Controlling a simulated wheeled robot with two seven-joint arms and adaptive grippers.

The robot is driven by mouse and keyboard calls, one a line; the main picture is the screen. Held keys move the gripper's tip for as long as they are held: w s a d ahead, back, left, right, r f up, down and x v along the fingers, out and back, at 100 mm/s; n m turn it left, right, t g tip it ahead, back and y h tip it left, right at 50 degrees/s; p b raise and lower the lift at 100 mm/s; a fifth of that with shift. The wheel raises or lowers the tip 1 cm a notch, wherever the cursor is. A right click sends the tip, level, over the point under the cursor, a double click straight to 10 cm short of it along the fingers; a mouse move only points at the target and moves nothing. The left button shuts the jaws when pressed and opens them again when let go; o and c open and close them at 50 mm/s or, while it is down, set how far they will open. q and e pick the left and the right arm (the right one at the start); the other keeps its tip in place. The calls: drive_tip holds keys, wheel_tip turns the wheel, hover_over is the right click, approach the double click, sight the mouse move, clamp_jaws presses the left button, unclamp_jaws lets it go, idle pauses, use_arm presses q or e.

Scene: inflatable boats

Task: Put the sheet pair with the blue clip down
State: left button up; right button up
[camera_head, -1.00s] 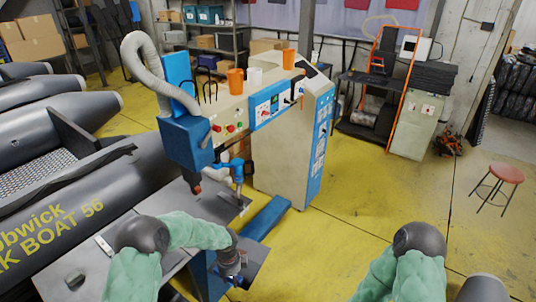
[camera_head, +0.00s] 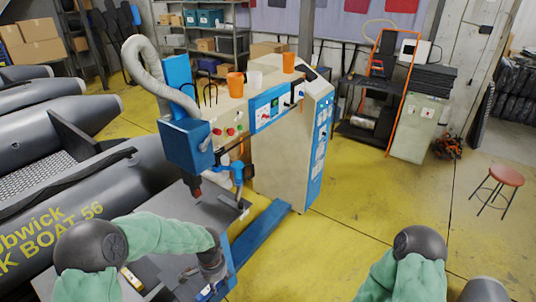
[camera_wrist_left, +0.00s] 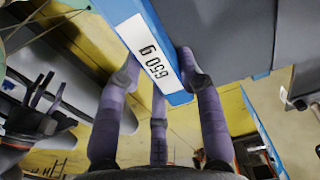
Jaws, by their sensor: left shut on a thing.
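My left gripper (camera_head: 209,284) is at the near edge of the grey work table (camera_head: 165,212), below the machine's head. In the left wrist view its fingers (camera_wrist_left: 158,85) straddle a blue strip, which looks like the blue clip (camera_wrist_left: 133,30), with a white "650 g" label. A dark grey sheet (camera_wrist_left: 228,35) lies along the clip's right side. I cannot tell the two sheets of the pair apart. In the head view only a little blue and white shows by the fingertips, and the arm hides much of the sheets. My right gripper is outside the views.
The welding machine (camera_head: 285,140) stands behind the table, its blue head (camera_head: 187,145) above it. A yellow-and-white piece (camera_head: 131,278) lies near my left forearm. A grey boat (camera_head: 100,185) is on the left. Yellow floor is free right of the machine; a red stool (camera_head: 506,175) stands there.

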use_arm(q)
drive_tip(key=s+a+r+n, duration=0.1)
drive_tip(key=s+r+n, duration=0.2)
drive_tip(key=n, duration=0.4)
wheel_tip(320, 180, down, 17)
drive_tip(key=b, duration=1.7)
drive_tip(key=shift+s+a+f+n+b, duration=0.15)
drive_tip(key=shift+s+f+n+b, duration=0.1)
drive_tip(key=shift+n+b, duration=0.1)
drive_tip(key=shift+r, duration=0.1)
